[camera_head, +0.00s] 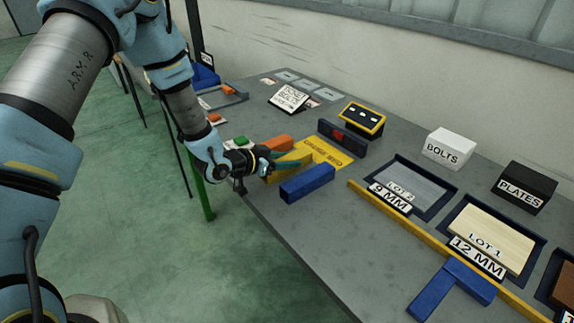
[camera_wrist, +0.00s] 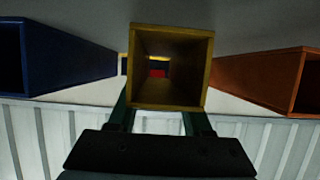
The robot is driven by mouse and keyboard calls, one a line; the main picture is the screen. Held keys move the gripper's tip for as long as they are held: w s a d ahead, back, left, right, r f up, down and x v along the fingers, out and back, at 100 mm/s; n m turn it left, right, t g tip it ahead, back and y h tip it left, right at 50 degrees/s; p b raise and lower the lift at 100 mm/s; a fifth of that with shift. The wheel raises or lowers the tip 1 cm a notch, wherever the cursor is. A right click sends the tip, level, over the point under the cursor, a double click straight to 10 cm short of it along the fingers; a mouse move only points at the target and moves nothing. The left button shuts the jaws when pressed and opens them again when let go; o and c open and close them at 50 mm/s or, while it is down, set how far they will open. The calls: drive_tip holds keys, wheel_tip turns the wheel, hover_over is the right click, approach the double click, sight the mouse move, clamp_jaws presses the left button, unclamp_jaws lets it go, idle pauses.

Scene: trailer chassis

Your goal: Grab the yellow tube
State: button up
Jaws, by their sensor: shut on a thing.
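The yellow tube (camera_wrist: 206,75) is a square hollow tube, seen end-on in the wrist view. Its open end faces the camera. My gripper (camera_wrist: 158,122) is shut on it, with one teal finger on each side. In the head view my gripper (camera_head: 291,161) is at the table's near edge, between an orange tube (camera_head: 275,143) and a blue tube (camera_head: 307,183).
A yellow lettered plate (camera_head: 328,153) lies on the grey table (camera_head: 330,225). The blue tube (camera_wrist: 70,62) and orange tube (camera_wrist: 255,75) flank my gripper closely. A dark blue block (camera_head: 342,138) stands behind. A long yellow bar (camera_head: 430,240) and labelled trays are to the right.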

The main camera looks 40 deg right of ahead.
clamp_jaws()
drive_tip(key=shift+r, duration=0.2)
idle(0.3)
